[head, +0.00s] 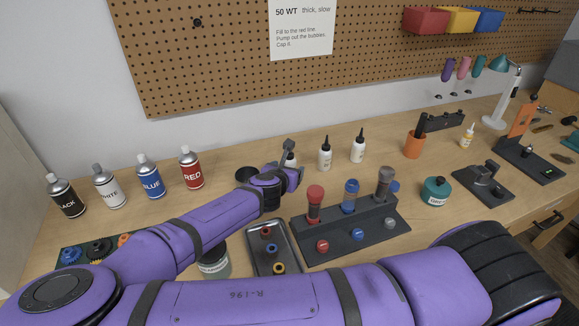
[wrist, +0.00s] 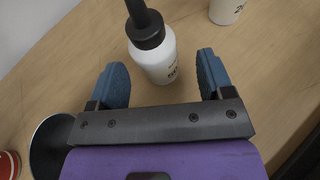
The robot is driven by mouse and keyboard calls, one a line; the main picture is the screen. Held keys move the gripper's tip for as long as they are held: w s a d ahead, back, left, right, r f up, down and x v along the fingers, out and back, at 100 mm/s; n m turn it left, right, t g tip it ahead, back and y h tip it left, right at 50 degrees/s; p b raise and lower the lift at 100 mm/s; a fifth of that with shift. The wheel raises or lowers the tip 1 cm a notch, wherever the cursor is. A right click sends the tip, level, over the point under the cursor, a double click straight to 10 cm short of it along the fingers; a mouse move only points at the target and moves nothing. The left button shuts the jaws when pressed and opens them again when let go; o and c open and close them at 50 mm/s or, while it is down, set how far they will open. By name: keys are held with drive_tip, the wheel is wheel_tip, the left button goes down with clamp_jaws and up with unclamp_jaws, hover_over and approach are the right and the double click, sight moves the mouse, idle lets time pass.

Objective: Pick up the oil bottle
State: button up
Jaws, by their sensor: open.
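A white oil bottle with a black cap (wrist: 155,60) stands upright on the wood bench in the wrist view. Its base sits between the two blue fingertips of my gripper (wrist: 162,72), with a gap on each side. My gripper is open and holds nothing. In the head view my gripper (head: 291,170) hides most of this bottle; a bit of white (head: 290,160) shows behind it. Two similar bottles stand to its right, a nearer one (head: 325,156) and a farther one (head: 358,150). Their labels are too small to read.
Spray cans, including a red one (head: 191,170), stand at the left. A dark round dish (wrist: 52,150) lies close to my gripper. A dark rack (head: 350,235) with several shock bodies and a metal tray (head: 288,262) stand in front. A pegboard (head: 230,60) rises behind.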

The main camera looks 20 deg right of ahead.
drive_tip(key=shift+x, duration=1.6)
drive_tip(key=shift+w+a, duration=0.15)
drive_tip(key=c, duration=1.1)
drive_tip(key=shift+r, duration=5)
drive_tip(key=shift+c, duration=0.2)
